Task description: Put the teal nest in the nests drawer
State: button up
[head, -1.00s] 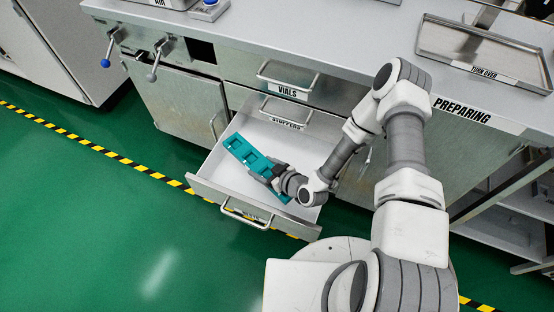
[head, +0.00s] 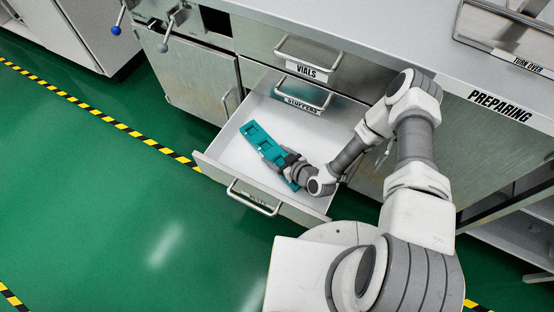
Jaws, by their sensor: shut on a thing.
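The teal nest (head: 262,142) is a long flat teal piece with square openings. It is at the open bottom drawer (head: 227,150), within the drawer's outline in the head view. The drawer is white inside and empty apart from the nest. The label on its front is too small to read surely. My gripper (head: 285,165) is shut on the nest near its lower right end, and my wrist covers part of that end. I cannot tell whether the nest touches the drawer floor.
Closed drawers labelled VIALS (head: 307,70) and STOPPERS (head: 302,104) sit above the open drawer. The counter (head: 400,45) labelled PREPARING holds a metal tray (head: 505,35) at the right. A cabinet door (head: 195,85) is at the left. Green floor (head: 110,210) in front is clear.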

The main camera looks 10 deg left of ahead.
aim_at(280, 162)
jog(key=shift+f+b, duration=0.35)
jog(key=shift+f, duration=1.05)
jog(key=shift+f, duration=0.15)
jog(key=o, duration=1.4)
jog(key=shift+r, duration=0.25)
jog(key=p+v, duration=0.2)
jog(key=v, duration=0.5)
jog(key=shift+s+d, duration=0.1)
jog(key=shift+d, duration=0.15)
